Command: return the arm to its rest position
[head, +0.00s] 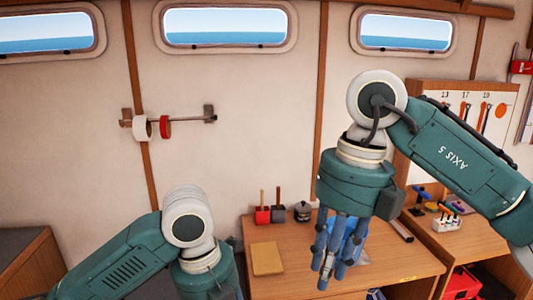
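My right arm comes in from the right, a green arm with a pale wrist joint. Its gripper (328,272) points down over the wooden table (290,284). Its blue-grey fingers stand apart and hold nothing that I can make out. A bright blue thing (352,243) shows behind the fingers and is partly hidden by them; I cannot tell its full shape. My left arm is at the lower left, bent at its pale joint. Its green wrist end runs out of the bottom of the picture, and the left gripper is out of view.
A tan block (266,258) lies on the table. Red and grey holders (262,215) and a dark pot (303,211) stand at its back. A wall rail (185,122) carries white and red rolls. A tool board (470,105) and another wooden bench (470,240) are at the right.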

